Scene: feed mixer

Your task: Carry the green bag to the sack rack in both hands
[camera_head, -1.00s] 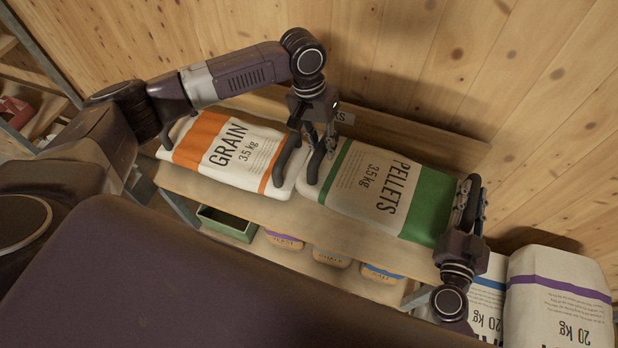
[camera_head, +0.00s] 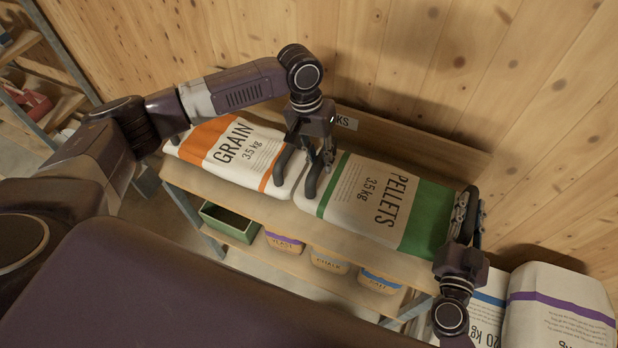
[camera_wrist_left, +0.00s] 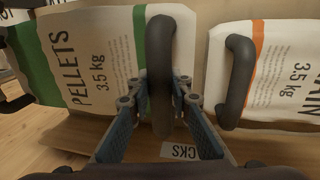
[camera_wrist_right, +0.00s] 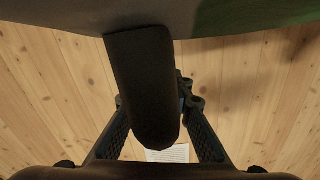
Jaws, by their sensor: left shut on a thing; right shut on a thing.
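The green bag (camera_head: 372,205), white with a green band and the word PELLETS, lies flat at the right part of the sack rack's top shelf (camera_head: 270,212). My left gripper (camera_head: 325,165) is shut on the dark handle at the bag's left end; the handle (camera_wrist_left: 160,75) shows between the fingers in the left wrist view. My right gripper (camera_head: 466,215) is shut on the handle at the bag's right end; that handle (camera_wrist_right: 143,90) fills the middle of the right wrist view. Whether the bag's underside touches the shelf is hidden.
An orange-banded GRAIN bag (camera_head: 232,152) lies close to the left on the same shelf. A green bin (camera_head: 230,222) and several small bags (camera_head: 328,262) are on the lower shelf. Large 20 kg sacks (camera_head: 560,310) stand at the right. A wooden wall (camera_head: 420,70) is behind.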

